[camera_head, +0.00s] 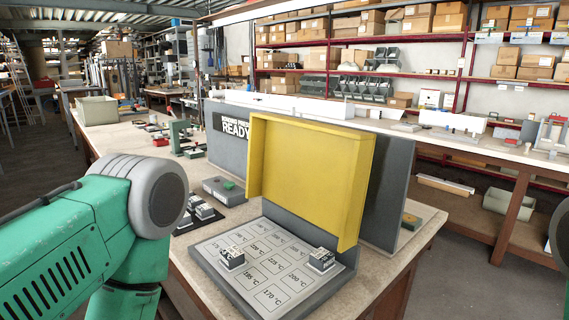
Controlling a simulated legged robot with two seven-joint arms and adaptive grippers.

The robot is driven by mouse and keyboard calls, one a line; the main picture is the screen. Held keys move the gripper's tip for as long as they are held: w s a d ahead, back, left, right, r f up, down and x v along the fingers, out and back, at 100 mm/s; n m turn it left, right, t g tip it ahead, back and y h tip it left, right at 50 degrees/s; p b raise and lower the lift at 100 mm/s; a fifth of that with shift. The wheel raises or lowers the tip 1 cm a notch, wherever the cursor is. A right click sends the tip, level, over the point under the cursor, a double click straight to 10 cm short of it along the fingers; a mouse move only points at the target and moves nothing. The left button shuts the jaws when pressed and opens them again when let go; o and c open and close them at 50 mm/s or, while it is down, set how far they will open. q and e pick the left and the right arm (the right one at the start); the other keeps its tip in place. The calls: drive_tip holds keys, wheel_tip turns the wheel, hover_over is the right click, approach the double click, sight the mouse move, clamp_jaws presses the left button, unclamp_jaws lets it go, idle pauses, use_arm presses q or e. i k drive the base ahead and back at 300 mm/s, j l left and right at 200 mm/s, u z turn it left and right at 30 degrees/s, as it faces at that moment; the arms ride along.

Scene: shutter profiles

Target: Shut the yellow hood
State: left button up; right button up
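The yellow hood (308,175) stands raised and upright at the back of a grey press base. In front of it lies a grey plate (262,297) with printed temperature fields, fully exposed. Two small dark-and-white blocks sit on the plate, one at the left (231,259) and one at the right (321,260). My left arm, green with a grey joint, fills the lower left, apart from the hood. Neither of my grippers is in view. A grey rounded edge, perhaps part of my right arm, shows at the far right.
A grey panel (227,140) reading "READY" stands behind the hood's left side. A grey box with a green button (224,188) and small blocks (199,208) sit left of the plate. The workbench (424,219) has some bare surface at right. Shelves with cardboard boxes line the back.

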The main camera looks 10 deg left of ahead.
sight(319, 172)
drive_tip(key=i+l+u, duration=0.5)
drive_tip(key=l+u, duration=0.25)
drive_tip(key=l, duration=0.15)
drive_tip(key=i+l+u, duration=0.15)
drive_tip(key=l+u, duration=0.25)
drive_tip(key=l, duration=0.15)
drive_tip(key=l+u, duration=0.35)
drive_tip(key=l, duration=0.25)
drive_tip(key=l+u, duration=0.4)
drive_tip(key=l, duration=0.2)
